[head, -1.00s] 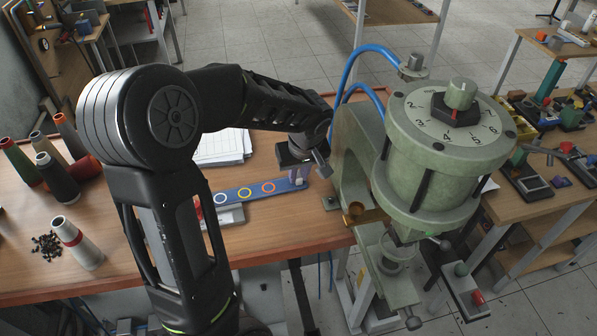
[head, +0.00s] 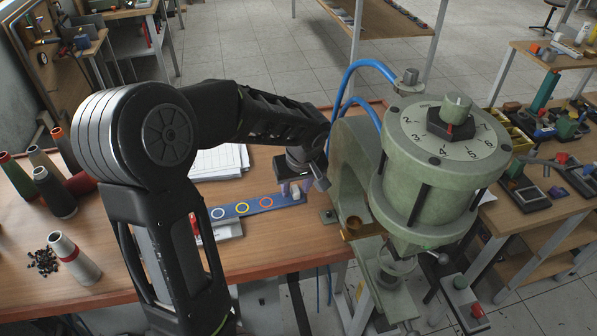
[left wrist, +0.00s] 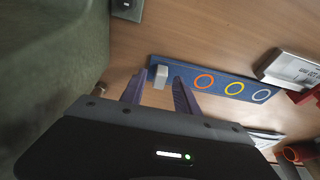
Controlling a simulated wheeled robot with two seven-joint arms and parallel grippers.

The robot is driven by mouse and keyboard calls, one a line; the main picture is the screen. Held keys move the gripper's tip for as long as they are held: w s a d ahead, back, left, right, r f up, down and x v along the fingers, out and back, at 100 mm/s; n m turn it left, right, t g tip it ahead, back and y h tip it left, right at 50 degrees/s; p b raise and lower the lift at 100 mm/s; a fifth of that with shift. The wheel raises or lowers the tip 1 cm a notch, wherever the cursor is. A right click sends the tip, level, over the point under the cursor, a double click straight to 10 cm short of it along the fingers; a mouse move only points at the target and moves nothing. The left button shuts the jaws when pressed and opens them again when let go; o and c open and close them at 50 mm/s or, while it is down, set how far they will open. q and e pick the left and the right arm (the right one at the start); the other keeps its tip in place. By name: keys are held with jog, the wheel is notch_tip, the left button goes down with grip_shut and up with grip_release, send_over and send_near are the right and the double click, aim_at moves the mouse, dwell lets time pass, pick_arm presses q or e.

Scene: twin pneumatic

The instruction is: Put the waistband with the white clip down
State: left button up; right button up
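The waistband is a blue strip (head: 231,211) with white, yellow and orange rings, lying flat on the wooden table near its right end. It also shows in the left wrist view (left wrist: 217,86). Its white clip (left wrist: 160,76) is at the end nearest the green machine. My left gripper (head: 294,187) is over that clip end. In the left wrist view its two fingers (left wrist: 159,84) stand apart, one on each side of the clip, with gaps showing. Whether the fingertips touch the strip is hard to tell. My right gripper is not in view.
A green press with a numbered dial (head: 441,150) stands close to the right of my left gripper. A button box (head: 466,304) is below it. Papers (head: 219,162) lie behind the strip. Thread cones (head: 55,190) stand at the left. The front middle of the table is partly clear.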

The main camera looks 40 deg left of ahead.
pick_arm(q)
jog(key=b+v, duration=0.1)
jog(key=v, duration=1)
jog(key=shift+r, duration=0.3)
jog(key=shift+d, duration=0.15)
